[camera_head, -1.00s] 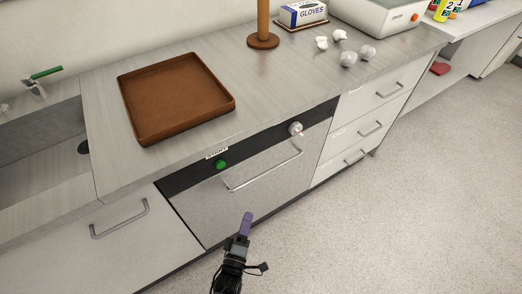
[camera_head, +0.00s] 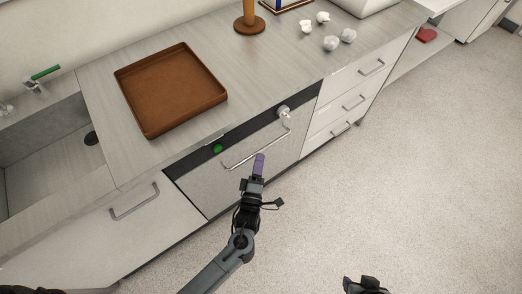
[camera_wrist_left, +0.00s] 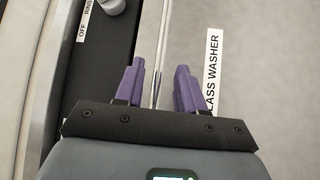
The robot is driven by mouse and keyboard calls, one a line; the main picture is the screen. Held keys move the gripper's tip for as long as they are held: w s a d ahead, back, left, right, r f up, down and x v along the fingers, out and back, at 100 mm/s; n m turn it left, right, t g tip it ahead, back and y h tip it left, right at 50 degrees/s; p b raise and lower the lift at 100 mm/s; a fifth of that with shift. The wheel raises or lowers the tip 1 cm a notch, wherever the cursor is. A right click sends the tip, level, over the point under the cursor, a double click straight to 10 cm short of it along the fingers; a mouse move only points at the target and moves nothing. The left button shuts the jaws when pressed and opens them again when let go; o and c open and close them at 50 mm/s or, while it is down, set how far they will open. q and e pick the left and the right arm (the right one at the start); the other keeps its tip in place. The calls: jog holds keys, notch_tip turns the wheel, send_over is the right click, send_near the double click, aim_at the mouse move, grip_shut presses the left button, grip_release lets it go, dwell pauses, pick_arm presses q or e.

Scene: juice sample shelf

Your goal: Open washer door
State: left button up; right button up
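The washer door (camera_head: 208,188) is a grey front panel under a black control strip, and it looks closed. Its silver bar handle (camera_head: 240,157) runs across the upper part of the door. In the left wrist view the handle (camera_wrist_left: 161,45) runs between the two fingers of the left gripper (camera_wrist_left: 159,88), which are apart with gaps on both sides. A "GLASS WASHER" label (camera_wrist_left: 212,70) shows on the door. A dark part of my right arm (camera_head: 365,285) shows at the bottom edge; its fingers cannot be made out.
The control strip carries a green button (camera_head: 218,148) and a round knob (camera_head: 283,112). A brown tray (camera_head: 150,128) lies on the counter above. Drawers (camera_head: 350,100) stand to the right and a cabinet front (camera_head: 125,235) to the left. The floor (camera_head: 370,200) in front is clear.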

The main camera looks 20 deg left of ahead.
aim_at(261, 150)
pick_arm(q)
jog(key=shift+b+x, duration=0.45)
jog(key=shift+x, duration=2)
grip_shut()
